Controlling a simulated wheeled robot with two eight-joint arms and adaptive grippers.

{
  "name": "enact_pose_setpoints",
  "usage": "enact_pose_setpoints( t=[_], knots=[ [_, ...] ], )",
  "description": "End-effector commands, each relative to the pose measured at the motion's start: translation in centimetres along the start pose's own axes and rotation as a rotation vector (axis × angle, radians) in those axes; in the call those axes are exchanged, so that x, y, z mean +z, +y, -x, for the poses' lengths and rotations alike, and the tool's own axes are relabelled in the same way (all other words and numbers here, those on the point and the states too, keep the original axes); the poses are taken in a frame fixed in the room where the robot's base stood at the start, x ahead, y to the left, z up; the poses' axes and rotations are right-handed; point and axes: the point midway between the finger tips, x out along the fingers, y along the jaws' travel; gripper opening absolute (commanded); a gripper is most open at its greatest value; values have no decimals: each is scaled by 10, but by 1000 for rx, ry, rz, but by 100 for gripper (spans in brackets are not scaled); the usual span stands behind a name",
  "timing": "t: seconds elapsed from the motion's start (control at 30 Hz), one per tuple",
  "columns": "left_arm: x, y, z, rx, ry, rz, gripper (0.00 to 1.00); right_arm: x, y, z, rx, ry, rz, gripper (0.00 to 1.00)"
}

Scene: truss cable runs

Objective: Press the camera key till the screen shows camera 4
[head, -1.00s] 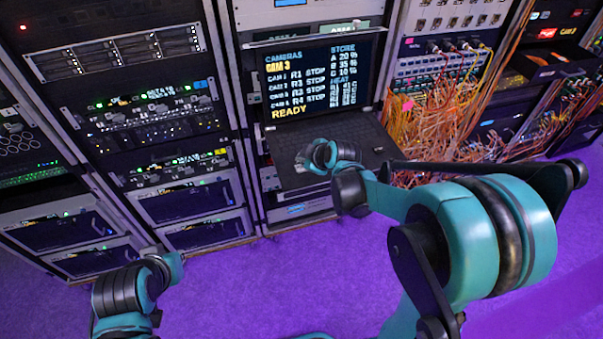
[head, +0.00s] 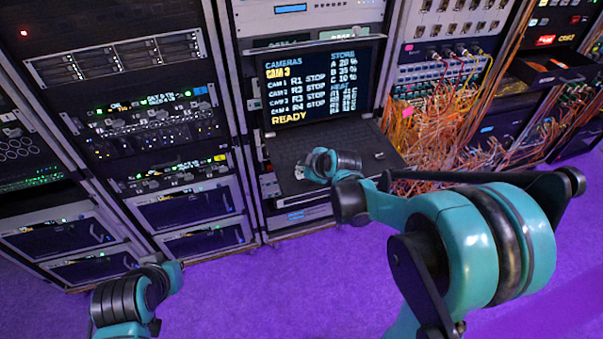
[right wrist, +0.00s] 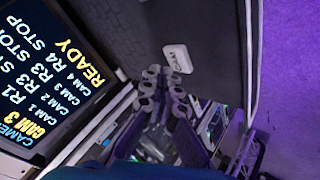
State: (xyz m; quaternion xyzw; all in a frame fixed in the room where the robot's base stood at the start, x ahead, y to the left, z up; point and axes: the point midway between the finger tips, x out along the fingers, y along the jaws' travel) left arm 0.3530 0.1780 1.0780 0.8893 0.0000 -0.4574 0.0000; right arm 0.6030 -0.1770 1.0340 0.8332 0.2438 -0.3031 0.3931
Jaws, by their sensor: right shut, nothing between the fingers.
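The screen (head: 322,85) shows CAM 3 in yellow under CAMERAS, with READY at the bottom. It also shows in the right wrist view (right wrist: 40,75). Below it is a dark pull-out keyboard (head: 372,140). The pale camera key (right wrist: 178,58), with dark lettering, shows in the right wrist view; in the head view my gripper hides it. My right gripper (head: 308,168) is over the keyboard's left part, shut and empty. In the right wrist view its fingertips (right wrist: 162,76) are just below the key; I cannot tell whether they touch it. My left arm is at the lower left; its fingers do not show.
Equipment racks (head: 150,110) stand left of the screen. A patch panel with tangled orange cables (head: 430,135) is on the right, close to my right arm. An open drawer (head: 555,72) sticks out at the far right. The purple floor (head: 270,285) in front is clear.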

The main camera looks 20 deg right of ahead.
Motion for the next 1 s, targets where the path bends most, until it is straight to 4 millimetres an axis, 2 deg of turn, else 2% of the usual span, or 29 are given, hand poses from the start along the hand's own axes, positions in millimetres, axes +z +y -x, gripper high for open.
enact_pose_setpoints(
  t=[1.0],
  knots=[
    [4, 0, -6, 0, 0, 0, 0, 4, -4, -6, 0, 0, 0, 0]
  ],
)
